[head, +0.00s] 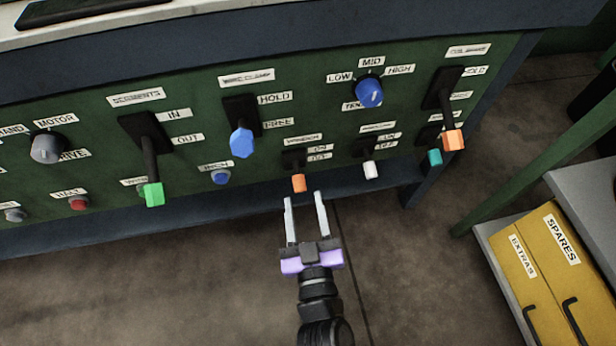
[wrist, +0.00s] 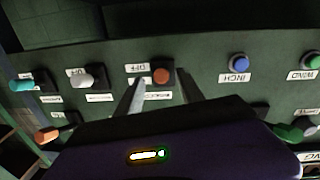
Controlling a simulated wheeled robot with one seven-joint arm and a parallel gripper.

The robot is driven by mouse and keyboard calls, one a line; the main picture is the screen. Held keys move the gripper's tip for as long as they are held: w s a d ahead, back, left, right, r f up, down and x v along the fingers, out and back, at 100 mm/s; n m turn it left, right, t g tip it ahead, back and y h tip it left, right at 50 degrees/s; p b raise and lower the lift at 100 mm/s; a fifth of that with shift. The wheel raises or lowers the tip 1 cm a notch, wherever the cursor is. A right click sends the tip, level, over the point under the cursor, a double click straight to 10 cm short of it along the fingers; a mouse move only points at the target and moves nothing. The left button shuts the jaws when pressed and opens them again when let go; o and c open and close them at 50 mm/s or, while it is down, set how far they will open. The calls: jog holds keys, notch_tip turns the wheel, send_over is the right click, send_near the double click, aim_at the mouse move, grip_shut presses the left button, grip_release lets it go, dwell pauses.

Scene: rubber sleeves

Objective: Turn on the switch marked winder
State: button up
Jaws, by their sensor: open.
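The winder switch (head: 299,184) is a small lever with an orange tip on the green panel, under a label that seems to read WINDER. ON and OFF labels are beside it, and its lever points down. My gripper (head: 303,196) is open and empty, with its fingertips just below the orange tip in the head view. In the wrist view, which is upside down, the orange tip (wrist: 161,76) shows between the two fingers. I cannot tell whether either finger touches it.
A white-tipped switch (head: 370,169) is to the right, with a teal one (head: 434,157) and a large orange-tipped lever (head: 453,140) beyond. A blue button (head: 221,177) and green-tipped lever (head: 154,193) are to the left.

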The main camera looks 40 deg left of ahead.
aim_at(299, 179)
jog(key=b+x, duration=0.1)
jog(key=x, duration=0.6)
jog(key=shift+a, duration=0.1)
jog(key=shift+s, duration=0.1)
grip_shut()
